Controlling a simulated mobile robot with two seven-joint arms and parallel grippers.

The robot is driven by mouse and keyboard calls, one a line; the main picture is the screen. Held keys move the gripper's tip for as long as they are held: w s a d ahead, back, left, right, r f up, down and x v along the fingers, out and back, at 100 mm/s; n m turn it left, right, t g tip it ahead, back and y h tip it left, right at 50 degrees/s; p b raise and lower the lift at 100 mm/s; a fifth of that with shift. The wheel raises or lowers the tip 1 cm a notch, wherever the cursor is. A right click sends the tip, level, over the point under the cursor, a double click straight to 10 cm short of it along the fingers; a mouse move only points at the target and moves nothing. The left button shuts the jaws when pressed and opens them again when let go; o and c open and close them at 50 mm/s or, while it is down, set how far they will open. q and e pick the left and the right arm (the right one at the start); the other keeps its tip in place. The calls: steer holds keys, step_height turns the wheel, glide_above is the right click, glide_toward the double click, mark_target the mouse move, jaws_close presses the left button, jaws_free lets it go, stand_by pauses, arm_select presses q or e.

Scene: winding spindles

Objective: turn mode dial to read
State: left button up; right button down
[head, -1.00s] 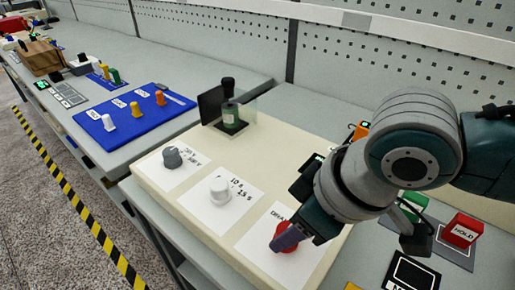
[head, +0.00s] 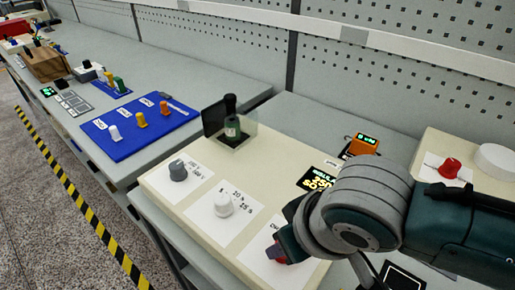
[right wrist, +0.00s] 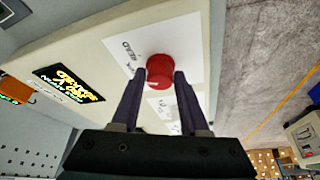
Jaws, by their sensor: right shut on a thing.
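The red dial (right wrist: 160,70) sits on a white label card (right wrist: 160,48) with printed words, one of which reads READ. It stands between the two purple fingers of my right gripper (right wrist: 161,78), which are shut on its sides. In the head view my right gripper (head: 277,252) is at the front right of the cream panel (head: 215,245) and mostly covers the dial. The dial's pointer direction cannot be made out. My left gripper is not in view.
A white knob (head: 223,204) and a grey knob (head: 178,170) stand along the panel to the left. A dark bottle (head: 232,122) stands behind them. A lit display (head: 318,180) is close to my right arm. A blue board (head: 140,130) with several knobs lies farther left.

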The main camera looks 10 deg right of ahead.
steer(key=shift+s+a+m+h+p, duration=0.15)
steer(key=shift+m+h+p, duration=0.35)
steer(key=shift+m, duration=0.7)
steer(key=shift+m+h+p, duration=0.3)
steer(key=shift+m+p, duration=0.1)
steer(key=shift+m, duration=0.7)
steer(key=shift+c, duration=2.1)
jaws_free()
steer(key=shift+r, duration=0.1)
